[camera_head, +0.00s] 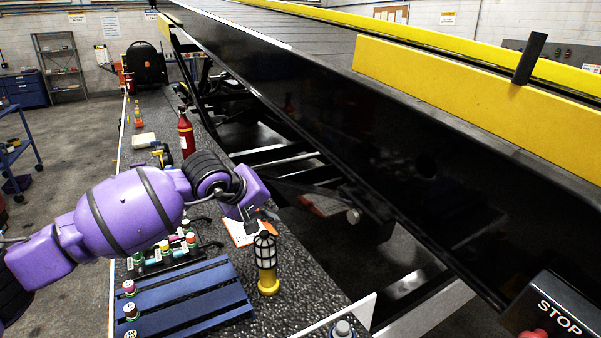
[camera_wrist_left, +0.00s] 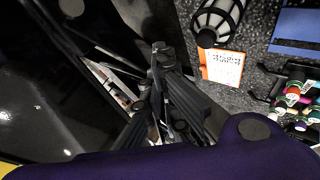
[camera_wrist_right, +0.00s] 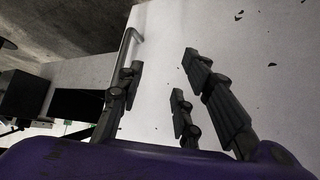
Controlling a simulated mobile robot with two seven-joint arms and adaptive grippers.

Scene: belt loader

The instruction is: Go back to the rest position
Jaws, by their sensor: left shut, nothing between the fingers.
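My left arm comes in from the left in the head view, over the speckled deck. My left gripper (camera_head: 247,218) points down beside the caged work lamp with a yellow base (camera_head: 267,266) and partly covers an orange-edged paper (camera_head: 240,232). In the left wrist view the left fingers (camera_wrist_left: 160,62) are together with nothing between them. The lamp (camera_wrist_left: 216,20) and paper (camera_wrist_left: 222,68) show there to the right of the fingers. My right gripper (camera_wrist_right: 158,78) shows only in the right wrist view; its fingers are spread and empty in front of a pale, chipped surface.
A blue slatted rack (camera_head: 190,298) and several coloured bottles (camera_head: 165,250) stand on the deck near the left arm. A red extinguisher (camera_head: 186,135) stands farther back. The black belt loader side (camera_head: 330,125) rises on the right, with a STOP box (camera_head: 555,310) at lower right.

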